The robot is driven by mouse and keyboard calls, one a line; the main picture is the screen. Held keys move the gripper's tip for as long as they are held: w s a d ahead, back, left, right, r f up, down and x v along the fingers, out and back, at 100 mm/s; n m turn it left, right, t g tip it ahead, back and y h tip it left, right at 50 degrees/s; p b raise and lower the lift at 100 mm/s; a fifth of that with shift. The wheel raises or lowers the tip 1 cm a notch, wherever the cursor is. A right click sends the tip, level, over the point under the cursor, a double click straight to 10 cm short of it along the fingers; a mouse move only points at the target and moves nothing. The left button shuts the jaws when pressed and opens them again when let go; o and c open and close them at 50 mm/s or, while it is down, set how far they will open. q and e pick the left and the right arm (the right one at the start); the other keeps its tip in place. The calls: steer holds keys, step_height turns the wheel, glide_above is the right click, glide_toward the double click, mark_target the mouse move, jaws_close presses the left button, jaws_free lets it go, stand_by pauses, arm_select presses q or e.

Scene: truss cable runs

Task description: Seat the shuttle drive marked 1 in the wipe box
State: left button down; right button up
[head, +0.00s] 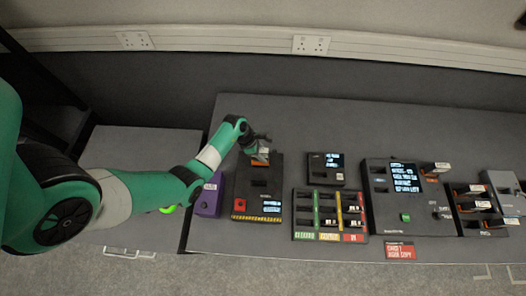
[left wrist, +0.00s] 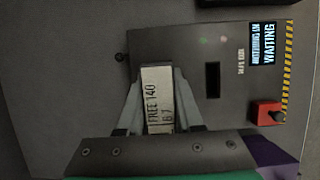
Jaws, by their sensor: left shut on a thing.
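The wipe box (head: 243,190) is a dark box with a red button, a small lit screen and a yellow-black striped edge, left of centre on the bench. In the left wrist view the wipe box (left wrist: 225,110) shows an empty dark slot (left wrist: 212,80) and a screen reading "WAITING". My left gripper (head: 260,149) is over the box's far end. In the left wrist view its fingers (left wrist: 158,112) are shut on a drive (left wrist: 157,92) with a white label reading about "FREE 140"; its second line is unclear. I cannot tell whether the drive touches the box. My right gripper is out of view.
A purple box (head: 208,196) stands just left of the wipe box. To the right are a rack with coloured lanes (head: 330,222), a small screen unit (head: 326,168), a larger console (head: 400,212) and a drive holder (head: 468,222). A red card (head: 400,251) lies at the front.

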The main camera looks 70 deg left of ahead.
mark_target(262, 150)
arm_select(q)
steer(key=shift+f+b, duration=0.35)
steer(key=shift+f, duration=0.55)
stand_by(1.2)
steer(key=shift+f+b, duration=0.75)
steer(key=shift+f, duration=0.45)
stand_by(0.4)
stand_by(0.4)
steer(key=shift+c, duration=0.8)
jaws_free()
step_height(262, 150, up, 8)
steer(key=p, duration=0.8)
steer(key=shift+f, duration=0.2)
